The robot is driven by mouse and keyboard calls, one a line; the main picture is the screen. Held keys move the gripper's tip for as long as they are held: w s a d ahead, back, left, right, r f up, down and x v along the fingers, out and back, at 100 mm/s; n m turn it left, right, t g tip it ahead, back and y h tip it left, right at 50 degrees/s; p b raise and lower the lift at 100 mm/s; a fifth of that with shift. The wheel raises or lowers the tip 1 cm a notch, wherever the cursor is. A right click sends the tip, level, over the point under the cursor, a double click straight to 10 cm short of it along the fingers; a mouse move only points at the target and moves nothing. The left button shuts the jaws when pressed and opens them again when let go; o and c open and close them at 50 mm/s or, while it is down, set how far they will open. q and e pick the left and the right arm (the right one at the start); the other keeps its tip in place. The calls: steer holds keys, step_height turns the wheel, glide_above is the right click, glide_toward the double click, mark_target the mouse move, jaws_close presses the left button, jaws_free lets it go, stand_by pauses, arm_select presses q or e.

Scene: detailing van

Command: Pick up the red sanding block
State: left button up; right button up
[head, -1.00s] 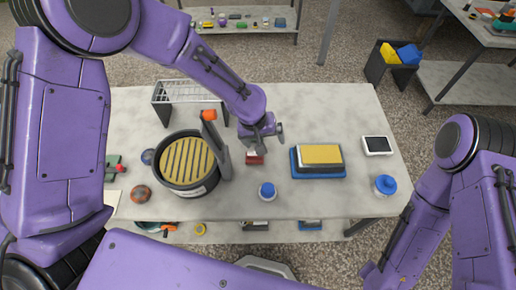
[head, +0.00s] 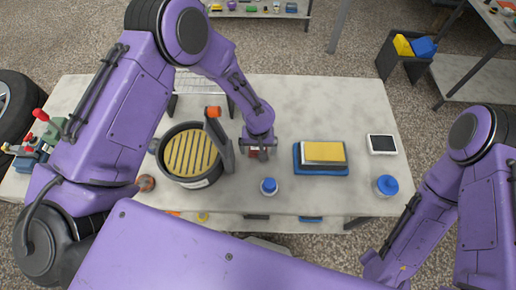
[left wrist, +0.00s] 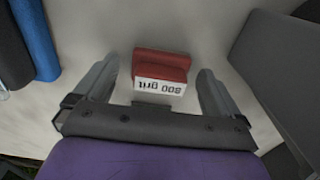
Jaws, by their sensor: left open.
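The red sanding block (left wrist: 162,67) lies on the bench top in the left wrist view, with a white label reading "800 grit" facing the gripper. My left gripper (left wrist: 158,90) is open, its two fingers on either side of the block with a gap at each side. In the head view my left gripper (head: 258,154) is over the bench, and the red block (head: 254,151) is mostly hidden beneath it. My right arm is at the right of the head view, its gripper not seen.
A black bucket with a yellow grate (head: 190,182) stands just left of the gripper.

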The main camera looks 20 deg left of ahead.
arm_select(q)
steer(key=shift+s, duration=0.1)
steer(key=shift+c, duration=0.3)
steer(key=c, duration=1.1)
steer(key=shift+r, duration=0.15)
steer(key=shift+r+b, duration=0.2)
steer(key=shift+b, duration=0.1)
step_height(320, 180, up, 2)
steer(key=shift+r+b, duration=0.15)
steer(key=shift+b, duration=0.6)
steer(key=s+d+r+b, duration=0.1)
steer(key=s+d+r, duration=0.2)
steer(key=s+r, duration=0.7)
steer(key=s, duration=0.3)
steer(key=shift+s+d+b, duration=0.15)
steer(key=shift+s+b, duration=0.15)
steer(key=shift+r, duration=0.1)
